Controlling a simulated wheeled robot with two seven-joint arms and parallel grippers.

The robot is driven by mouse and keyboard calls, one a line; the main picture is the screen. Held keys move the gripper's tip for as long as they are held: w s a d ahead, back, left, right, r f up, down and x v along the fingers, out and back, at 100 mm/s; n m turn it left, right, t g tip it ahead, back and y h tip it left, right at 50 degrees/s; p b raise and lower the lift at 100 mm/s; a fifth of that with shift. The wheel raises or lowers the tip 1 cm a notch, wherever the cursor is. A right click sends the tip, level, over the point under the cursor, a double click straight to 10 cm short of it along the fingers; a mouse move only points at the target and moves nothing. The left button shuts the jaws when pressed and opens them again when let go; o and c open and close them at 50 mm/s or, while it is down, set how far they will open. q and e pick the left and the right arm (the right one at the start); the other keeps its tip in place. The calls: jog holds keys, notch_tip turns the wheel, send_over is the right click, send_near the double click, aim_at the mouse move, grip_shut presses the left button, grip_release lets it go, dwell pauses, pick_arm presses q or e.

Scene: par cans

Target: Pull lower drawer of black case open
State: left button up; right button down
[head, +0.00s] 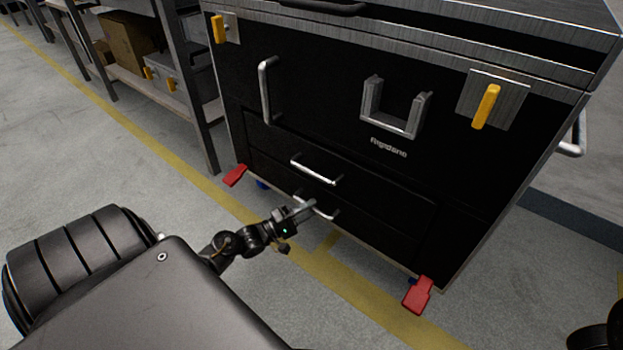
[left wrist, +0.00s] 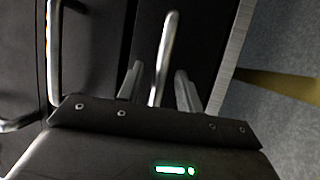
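The black case (head: 330,90) stands in front of me with two drawers low on its front. The upper drawer has a silver bar handle (head: 315,172). The lower drawer (head: 375,232) looks shut and has a similar handle (head: 322,211). My left gripper (head: 306,209) is at the lower handle. In the left wrist view my left gripper (left wrist: 158,88) has its two fingers apart, with the lower handle (left wrist: 167,50) running between them. Gaps show between the fingers and the bar. My right gripper is not in view.
Red caster pedals (head: 235,175) and (head: 418,295) stick out at the case's lower corners. Yellow-handled latches (head: 486,106) sit higher on the case. A metal shelf (head: 150,85) with boxes stands at the left. The grey floor before the case is clear, with a yellow line (head: 350,285).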

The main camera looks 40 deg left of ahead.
pick_arm(q)
jog(key=shift+w+d+r, duration=0.15)
jog(key=shift+w+d, duration=0.1)
jog(key=shift+w, duration=0.3)
grip_shut()
